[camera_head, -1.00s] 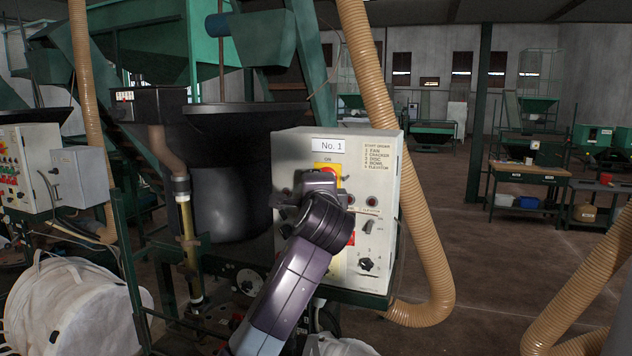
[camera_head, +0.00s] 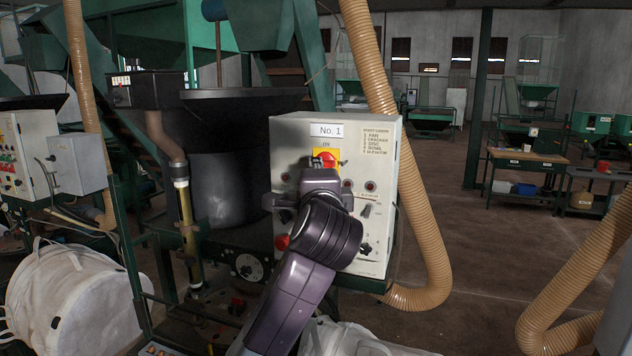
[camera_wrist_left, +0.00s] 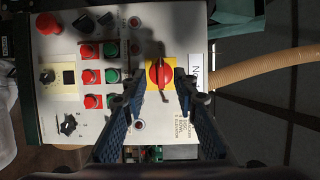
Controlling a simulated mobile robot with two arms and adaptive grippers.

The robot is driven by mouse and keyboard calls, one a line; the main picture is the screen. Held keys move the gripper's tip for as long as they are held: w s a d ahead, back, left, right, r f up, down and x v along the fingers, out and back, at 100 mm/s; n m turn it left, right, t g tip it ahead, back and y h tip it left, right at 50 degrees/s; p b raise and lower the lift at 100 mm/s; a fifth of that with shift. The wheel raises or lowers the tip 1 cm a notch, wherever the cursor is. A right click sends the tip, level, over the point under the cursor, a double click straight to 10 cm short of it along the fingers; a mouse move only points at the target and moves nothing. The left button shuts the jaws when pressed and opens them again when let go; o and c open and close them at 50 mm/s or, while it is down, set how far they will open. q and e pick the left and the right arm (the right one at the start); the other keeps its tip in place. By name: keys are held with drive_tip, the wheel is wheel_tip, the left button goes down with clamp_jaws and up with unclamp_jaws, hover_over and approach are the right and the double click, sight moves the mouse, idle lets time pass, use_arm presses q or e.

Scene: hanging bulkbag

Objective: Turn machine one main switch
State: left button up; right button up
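The main switch of machine one is a red rotary knob (camera_head: 327,158) on a yellow plate, under the "No. 1" label of a pale control box (camera_head: 382,130). The wrist view shows the red knob (camera_wrist_left: 160,74) face on, its grip ridge running up and down in that picture. My left gripper (camera_wrist_left: 157,88) is open, with one finger on each side of the knob in the picture and gaps between. I cannot tell how far the fingertips are from the panel. In the head view my left gripper's wrist hides its fingertips and the panel below the knob. My right gripper is not in view.
The panel carries red and green push buttons (camera_wrist_left: 111,48) and a black selector (camera_wrist_left: 69,125). A tan hose (camera_head: 425,220) hangs right of the box, and a black hopper (camera_head: 225,150) stands left. White bulk bags (camera_head: 75,300) sit low at left.

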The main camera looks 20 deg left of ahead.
use_arm(q)
drive_tip(key=shift+v, duration=1.95)
